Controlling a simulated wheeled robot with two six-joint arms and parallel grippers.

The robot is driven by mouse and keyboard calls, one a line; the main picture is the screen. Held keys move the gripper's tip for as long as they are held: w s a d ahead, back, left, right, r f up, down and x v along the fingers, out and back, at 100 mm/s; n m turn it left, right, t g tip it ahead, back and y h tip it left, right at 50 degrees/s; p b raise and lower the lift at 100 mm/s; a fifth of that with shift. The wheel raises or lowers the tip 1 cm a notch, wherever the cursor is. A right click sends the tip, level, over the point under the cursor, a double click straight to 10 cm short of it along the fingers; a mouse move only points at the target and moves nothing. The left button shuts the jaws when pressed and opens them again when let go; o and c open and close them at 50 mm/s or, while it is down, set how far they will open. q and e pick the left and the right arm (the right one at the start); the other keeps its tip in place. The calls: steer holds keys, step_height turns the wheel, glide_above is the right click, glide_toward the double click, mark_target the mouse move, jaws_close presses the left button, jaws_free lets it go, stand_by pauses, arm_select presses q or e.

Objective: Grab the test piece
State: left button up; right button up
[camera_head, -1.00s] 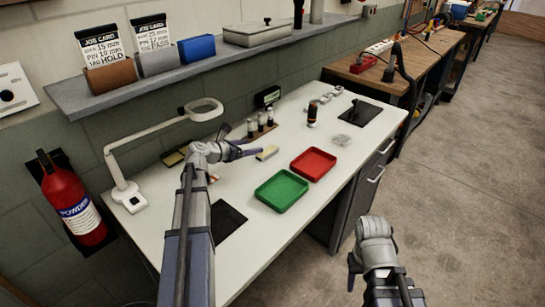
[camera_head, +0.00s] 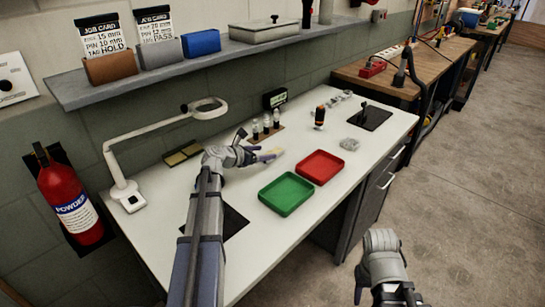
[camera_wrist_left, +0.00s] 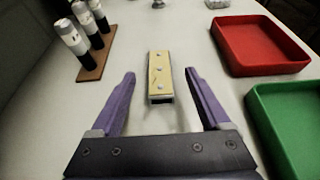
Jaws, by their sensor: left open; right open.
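A green tray (camera_head: 286,194) and a red tray (camera_head: 320,167) lie right of the test piece. Dark-and-white bottles stand on a brown strip (camera_wrist_left: 91,64) to its left. A magnifier lamp (camera_head: 118,160) stands at the bench's left. A shelf (camera_head: 180,70) runs above.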

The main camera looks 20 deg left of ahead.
mark_target(273, 152)
arm_select(q)
steer(key=b+x, duration=0.2)
steer(key=x, duration=0.3)
steer(key=shift+a+f, duration=0.1)
steer(key=shift+f, duration=0.15)
jaws_close()
stand_by(0.4)
